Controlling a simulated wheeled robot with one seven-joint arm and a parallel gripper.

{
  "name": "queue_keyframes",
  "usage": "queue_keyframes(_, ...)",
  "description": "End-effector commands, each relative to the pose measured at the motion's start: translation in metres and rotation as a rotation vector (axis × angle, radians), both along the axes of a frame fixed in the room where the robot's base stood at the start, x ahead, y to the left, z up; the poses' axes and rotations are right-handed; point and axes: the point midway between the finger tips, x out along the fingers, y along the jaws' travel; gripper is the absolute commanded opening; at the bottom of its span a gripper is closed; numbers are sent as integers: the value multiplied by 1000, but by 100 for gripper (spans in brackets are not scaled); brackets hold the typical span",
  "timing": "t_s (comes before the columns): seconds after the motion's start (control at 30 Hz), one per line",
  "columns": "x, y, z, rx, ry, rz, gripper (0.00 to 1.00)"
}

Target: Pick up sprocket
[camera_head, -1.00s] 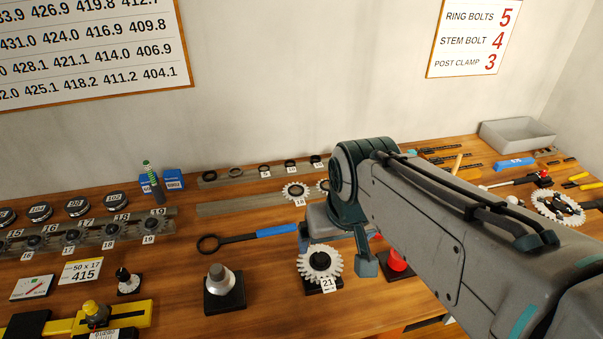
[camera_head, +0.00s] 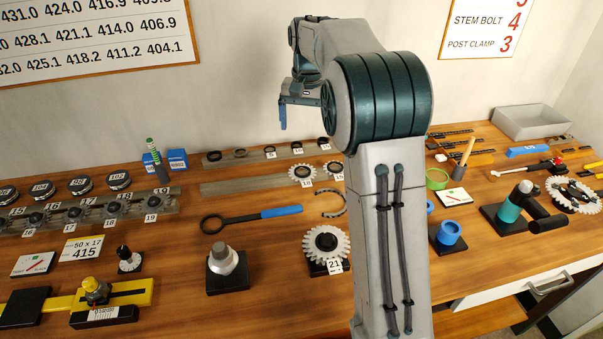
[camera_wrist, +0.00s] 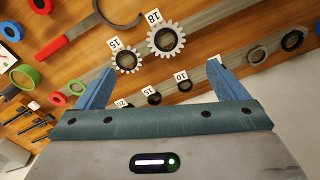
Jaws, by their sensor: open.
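A pale toothed sprocket (camera_head: 326,243) with a dark centre sits on a black stand at the front middle, tagged 21. Two more pale sprockets lie on a grey rail behind it: one tagged 18 (camera_head: 302,173), also in the wrist view (camera_wrist: 165,38), and a smaller one tagged 15 (camera_head: 334,168), also in the wrist view (camera_wrist: 126,61). My gripper (camera_head: 283,115) is raised above the back of the bench. In the wrist view my gripper (camera_wrist: 162,66) is open and empty, with both these sprockets visible below and beyond the gap, apart from the fingers.
A blue-handled ring tool (camera_head: 250,215) lies left of the 21 stand. A bolt on a black base (camera_head: 223,261) stands farther left. My arm hides part of the bench's middle. Blue and teal fixtures (camera_head: 449,233) stand at right. A grey tray (camera_head: 531,121) sits at the back right.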

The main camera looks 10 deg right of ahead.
Motion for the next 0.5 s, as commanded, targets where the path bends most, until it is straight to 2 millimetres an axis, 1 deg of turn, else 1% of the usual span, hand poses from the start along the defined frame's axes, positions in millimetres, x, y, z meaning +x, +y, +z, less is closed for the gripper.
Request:
queue_keyframes(0.03,7,0,-6,-1,7,-7,92)
queue_keyframes(0.1,14,0,-10,-3,13,-16,92)
queue_keyframes(0.27,19,1,-23,-4,21,-24,92)
queue_keyframes(0.5,18,1,-69,-4,24,-24,92)
